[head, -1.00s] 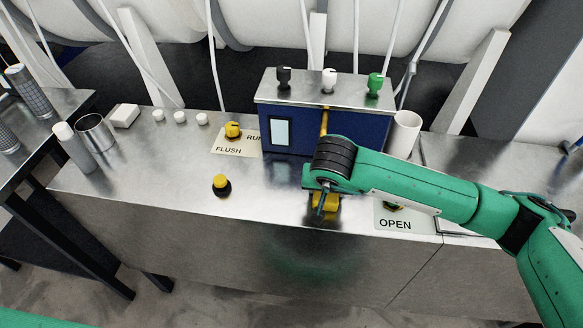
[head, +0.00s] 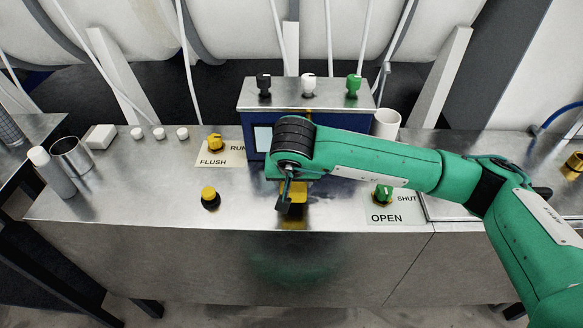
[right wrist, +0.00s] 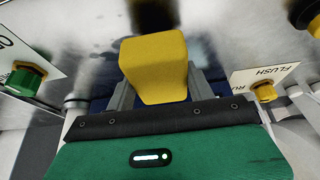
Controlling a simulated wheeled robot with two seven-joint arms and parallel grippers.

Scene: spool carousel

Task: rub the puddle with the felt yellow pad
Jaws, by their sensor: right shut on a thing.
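My right gripper (head: 287,203) is shut on the yellow pad (right wrist: 153,65), which shows as a block between the two grey fingers in the right wrist view. In the head view only parts of the pad (head: 296,222) show, under my wrist near the worktop's front edge. Whether it touches the metal there I cannot tell. Dark, wet-looking blotches (right wrist: 98,46) that may be the puddle lie on the metal beyond the pad in the right wrist view. In the head view no puddle is clear. My left gripper is out of view.
A blue box (head: 256,140) with black, white and green knobs stands behind my gripper. The FLUSH/RUN dial (head: 215,143), a yellow-topped knob (head: 210,198) and the OPEN/SHUT knob (head: 383,194) flank it. A white cup (head: 386,123) stands right of the box.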

